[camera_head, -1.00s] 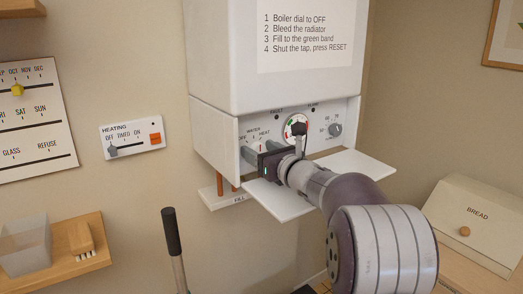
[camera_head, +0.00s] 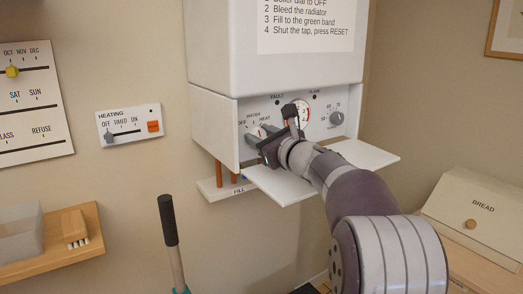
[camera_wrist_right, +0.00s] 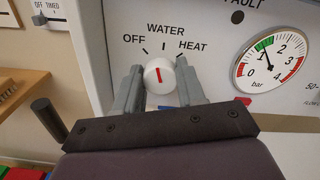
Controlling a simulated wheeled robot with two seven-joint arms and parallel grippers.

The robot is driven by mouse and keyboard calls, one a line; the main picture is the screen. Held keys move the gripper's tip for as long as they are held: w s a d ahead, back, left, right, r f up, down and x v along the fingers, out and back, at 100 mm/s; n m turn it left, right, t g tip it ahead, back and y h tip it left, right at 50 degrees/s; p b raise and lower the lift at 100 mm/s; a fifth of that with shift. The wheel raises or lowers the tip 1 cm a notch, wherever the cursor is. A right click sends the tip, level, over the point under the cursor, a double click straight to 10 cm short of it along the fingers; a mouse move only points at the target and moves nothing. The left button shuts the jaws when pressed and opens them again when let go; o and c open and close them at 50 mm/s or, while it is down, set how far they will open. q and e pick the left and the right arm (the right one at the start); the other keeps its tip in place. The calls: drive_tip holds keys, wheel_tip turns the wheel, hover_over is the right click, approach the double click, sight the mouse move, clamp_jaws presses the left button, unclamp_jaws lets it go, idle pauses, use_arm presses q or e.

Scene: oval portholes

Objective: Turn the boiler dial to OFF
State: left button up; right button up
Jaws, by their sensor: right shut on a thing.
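The boiler dial (camera_wrist_right: 160,76) is a round white knob with a red pointer line, on the panel under the white boiler (camera_head: 275,50). In the right wrist view its pointer stands close to upright, pointing roughly toward the WATER mark, with OFF to the left and HEAT to the right. My right gripper (camera_wrist_right: 160,85) has its two grey fingers on either side of the knob and is shut on it. In the head view the right gripper (camera_head: 260,136) is at the left of the panel and hides most of the dial. My left gripper is not in view.
A pressure gauge (camera_wrist_right: 272,58) and a smaller grey knob (camera_head: 336,118) are right of the dial. A white flap (camera_head: 365,154) juts out below the panel. The heating slider panel (camera_head: 130,124) is on the wall at left.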

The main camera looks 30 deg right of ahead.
drive_tip(key=shift+f+n+b, duration=0.1)
drive_tip(key=shift+n+b, duration=2.65)
drive_tip(key=shift+n, duration=0.05)
drive_tip(key=o, duration=1)
drive_tip(key=shift+o, duration=0.2)
drive_tip(key=s, duration=0.4)
drive_tip(key=s+b, duration=0.1)
drive_tip(key=s, duration=0.3)
drive_tip(key=s+b, duration=0.1)
drive_tip(key=s, duration=0.3)
drive_tip(key=shift+s+d, duration=0.4)
